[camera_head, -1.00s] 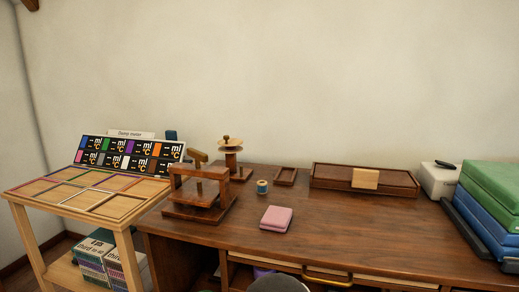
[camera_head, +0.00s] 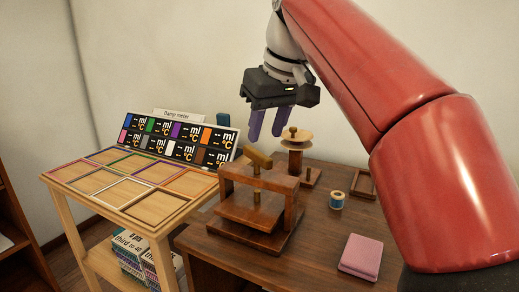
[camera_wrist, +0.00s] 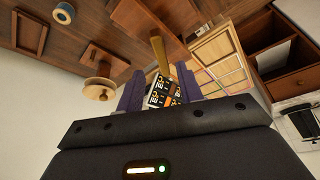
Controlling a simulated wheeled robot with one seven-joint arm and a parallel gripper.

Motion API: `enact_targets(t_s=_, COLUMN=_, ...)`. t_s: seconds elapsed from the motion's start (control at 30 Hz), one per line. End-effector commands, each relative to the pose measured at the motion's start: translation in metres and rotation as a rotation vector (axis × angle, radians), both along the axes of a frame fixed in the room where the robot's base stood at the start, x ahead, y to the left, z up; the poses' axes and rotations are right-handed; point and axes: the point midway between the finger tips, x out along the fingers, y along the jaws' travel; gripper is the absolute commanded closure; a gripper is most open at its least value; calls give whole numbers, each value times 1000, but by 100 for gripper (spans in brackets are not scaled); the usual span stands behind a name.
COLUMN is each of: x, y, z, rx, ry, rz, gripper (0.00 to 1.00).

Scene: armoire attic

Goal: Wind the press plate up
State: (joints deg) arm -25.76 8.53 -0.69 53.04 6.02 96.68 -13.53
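The wooden press (camera_head: 289,208) stands at the left end of the desk in the head view. Its press plate (camera_head: 245,212) sits low inside the frame, above the base; I cannot tell whether anything lies under it. A wooden crank bar (camera_head: 258,160) tops the screw (camera_head: 257,190), and it also shows in the wrist view (camera_wrist: 160,55). My gripper (camera_head: 268,136) hangs fingers-down above and slightly behind the bar, not touching it. Its purple fingers are apart with nothing held between them, as the wrist view (camera_wrist: 160,88) shows.
A round-topped wooden stand (camera_head: 296,140) is close behind the press on the right. A blue thread spool (camera_head: 337,200), a pink block (camera_head: 361,257) and a small tray (camera_head: 365,184) lie further right. The damp meter panel (camera_head: 180,141) and its framed table (camera_head: 125,190) are at left.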

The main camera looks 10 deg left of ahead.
Motion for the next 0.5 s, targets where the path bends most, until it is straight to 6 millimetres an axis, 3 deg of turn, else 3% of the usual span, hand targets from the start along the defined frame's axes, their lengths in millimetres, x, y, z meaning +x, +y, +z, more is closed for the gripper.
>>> enact_targets(t_s=0.17, x=4, y=8, z=-13, rx=-1, ry=2, rz=13, gripper=64)
enact_targets(t_s=0.5, x=19, y=20, z=-61, rx=-2, ry=1, rz=12, gripper=64)
